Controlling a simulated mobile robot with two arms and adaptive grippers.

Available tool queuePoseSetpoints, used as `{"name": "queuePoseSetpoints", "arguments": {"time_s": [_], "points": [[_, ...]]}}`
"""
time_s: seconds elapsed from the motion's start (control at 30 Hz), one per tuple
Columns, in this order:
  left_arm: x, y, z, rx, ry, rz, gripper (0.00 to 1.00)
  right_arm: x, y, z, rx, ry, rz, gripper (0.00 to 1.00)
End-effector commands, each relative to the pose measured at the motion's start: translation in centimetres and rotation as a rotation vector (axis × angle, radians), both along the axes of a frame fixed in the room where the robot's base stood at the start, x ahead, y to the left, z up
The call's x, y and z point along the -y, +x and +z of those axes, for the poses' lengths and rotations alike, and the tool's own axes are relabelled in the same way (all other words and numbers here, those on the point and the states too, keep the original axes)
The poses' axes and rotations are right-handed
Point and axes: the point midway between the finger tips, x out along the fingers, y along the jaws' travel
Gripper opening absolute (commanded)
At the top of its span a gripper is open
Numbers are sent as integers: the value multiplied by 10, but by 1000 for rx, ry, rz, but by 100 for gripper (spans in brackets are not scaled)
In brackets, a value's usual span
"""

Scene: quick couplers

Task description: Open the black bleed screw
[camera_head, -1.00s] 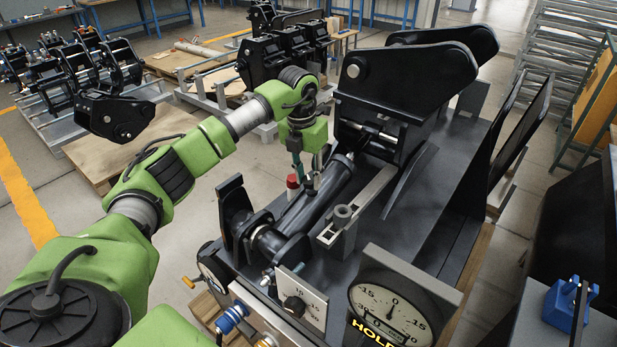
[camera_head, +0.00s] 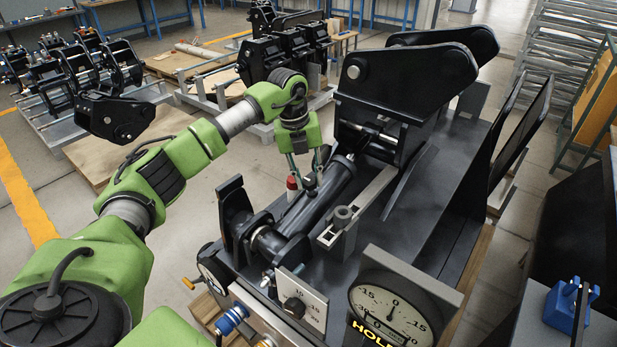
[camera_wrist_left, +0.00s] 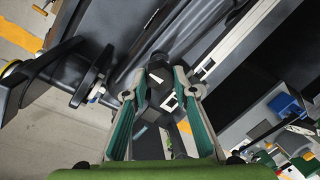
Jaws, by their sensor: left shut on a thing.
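The black bleed screw (camera_head: 310,181) stands on the black cylinder assembly, just right of a red-capped fitting (camera_head: 292,183). My left gripper (camera_head: 308,174) points down at it, with its two teal fingers on either side. In the left wrist view the fingers (camera_wrist_left: 160,82) close on the dark head of the screw (camera_wrist_left: 160,67), which lies between their tips. The exact contact and the screw's lower part are hidden. My right gripper is not in view.
A long black cylinder (camera_head: 318,203) lies beside the screw. A grey post on a bracket (camera_head: 342,217) stands to its right. A dial gauge (camera_head: 393,312) and a small knob plate (camera_head: 300,303) are at the front. A large black coupler (camera_head: 407,92) rises behind.

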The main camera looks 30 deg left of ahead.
Motion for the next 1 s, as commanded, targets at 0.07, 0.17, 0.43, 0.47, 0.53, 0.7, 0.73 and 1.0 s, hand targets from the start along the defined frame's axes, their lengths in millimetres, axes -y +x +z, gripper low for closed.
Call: {"name": "queuePoseSetpoints", "arguments": {"time_s": [0.07,0.17,0.43,0.47,0.53,0.7,0.73,1.0], "points": [[-1,1,2,5,-1,10,4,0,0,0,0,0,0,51],[-1,1,2,5,-3,14,4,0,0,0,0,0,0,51],[-1,2,2,6,-2,15,4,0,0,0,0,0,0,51],[-1,2,2,6,-2,15,28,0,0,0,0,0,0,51],[-1,1,2,6,-2,15,42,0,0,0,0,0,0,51],[-1,1,1,3,-2,12,42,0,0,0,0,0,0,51],[-1,1,1,3,-2,12,42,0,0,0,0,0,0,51],[-2,0,13,4,-2,11,42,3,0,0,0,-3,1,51]]}}
